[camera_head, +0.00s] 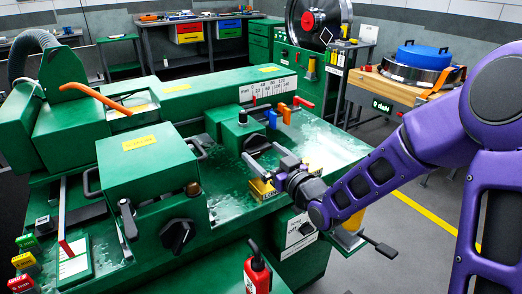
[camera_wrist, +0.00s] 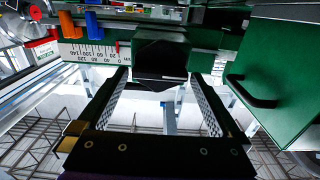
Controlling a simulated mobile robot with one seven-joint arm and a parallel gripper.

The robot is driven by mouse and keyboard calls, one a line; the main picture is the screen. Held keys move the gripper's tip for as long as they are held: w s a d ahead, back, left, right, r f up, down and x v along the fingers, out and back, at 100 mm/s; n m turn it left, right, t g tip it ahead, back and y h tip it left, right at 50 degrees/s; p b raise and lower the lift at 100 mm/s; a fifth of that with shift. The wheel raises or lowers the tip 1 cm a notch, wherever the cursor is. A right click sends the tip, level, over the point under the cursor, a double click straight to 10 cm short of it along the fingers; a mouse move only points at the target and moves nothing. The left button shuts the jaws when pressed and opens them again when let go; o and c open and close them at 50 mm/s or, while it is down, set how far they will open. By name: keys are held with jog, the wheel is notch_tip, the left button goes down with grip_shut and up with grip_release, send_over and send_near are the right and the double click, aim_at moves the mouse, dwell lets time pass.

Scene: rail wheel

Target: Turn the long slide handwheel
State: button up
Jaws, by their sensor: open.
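My gripper (camera_head: 256,160) is over the right part of the green machine, and its fingers point left toward a small green block (camera_head: 236,137). In the wrist view my gripper (camera_wrist: 160,75) is open, with its two fingers wide apart and nothing held. A dark faceted block (camera_wrist: 162,56) shows between and beyond the fingertips; I cannot tell whether they touch it. A black lobed handwheel (camera_head: 178,235) is on the front of the green box, left of and apart from my gripper. I cannot tell which part is the long slide handwheel.
A scale plate (camera_head: 268,89) with orange and blue levers is behind my gripper; it also shows in the wrist view (camera_wrist: 90,53). A red bottle (camera_head: 257,274) stands in front. A wooden bench (camera_head: 385,88) is at the back right.

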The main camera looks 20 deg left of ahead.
jog(key=shift+w+a, duration=0.1)
dwell(0.3)
jog(key=c, duration=1.1)
jog(key=shift+o, duration=0.2)
